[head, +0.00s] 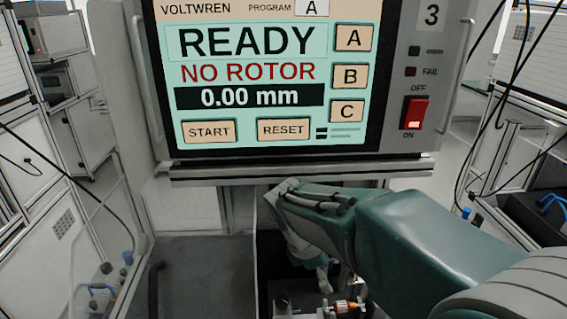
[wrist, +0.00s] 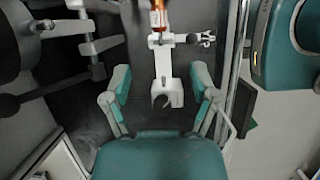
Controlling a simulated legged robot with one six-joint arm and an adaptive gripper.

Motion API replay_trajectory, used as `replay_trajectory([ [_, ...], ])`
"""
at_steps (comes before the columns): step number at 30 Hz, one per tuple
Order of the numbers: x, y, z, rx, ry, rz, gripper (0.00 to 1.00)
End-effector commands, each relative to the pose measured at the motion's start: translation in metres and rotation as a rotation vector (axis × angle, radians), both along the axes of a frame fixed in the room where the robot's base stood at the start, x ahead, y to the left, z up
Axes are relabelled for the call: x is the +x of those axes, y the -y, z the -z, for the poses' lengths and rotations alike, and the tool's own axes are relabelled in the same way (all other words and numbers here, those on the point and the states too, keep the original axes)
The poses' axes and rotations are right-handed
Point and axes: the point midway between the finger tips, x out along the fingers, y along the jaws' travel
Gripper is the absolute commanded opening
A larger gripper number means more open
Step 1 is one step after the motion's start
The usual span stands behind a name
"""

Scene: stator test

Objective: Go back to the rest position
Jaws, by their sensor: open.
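My gripper (wrist: 160,82) is open in the wrist view, with its two green-tipped fingers spread apart. A white bracket with a notched end (wrist: 167,94) shows between and beyond the fingers. I cannot tell how far it is from them, and nothing is held. In the head view my green arm reaches from the lower right to the middle, below the screen. The gripper end is mostly hidden behind the arm there.
The tester screen (head: 250,75) reads READY, NO ROTOR, 0.00 mm. A red power switch (head: 414,112) is at its right. An orange part shows low in the head view (head: 346,306) and on the bracket in the wrist view (wrist: 158,18). White-walled equipment stands on both sides.

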Motion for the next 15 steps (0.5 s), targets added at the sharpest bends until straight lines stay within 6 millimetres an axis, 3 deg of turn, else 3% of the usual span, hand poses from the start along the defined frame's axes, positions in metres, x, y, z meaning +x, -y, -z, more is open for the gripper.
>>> replay_trajectory([
  [15,-0.084,0.033,-0.044,0.351,0.44,0.799,0.76],
])
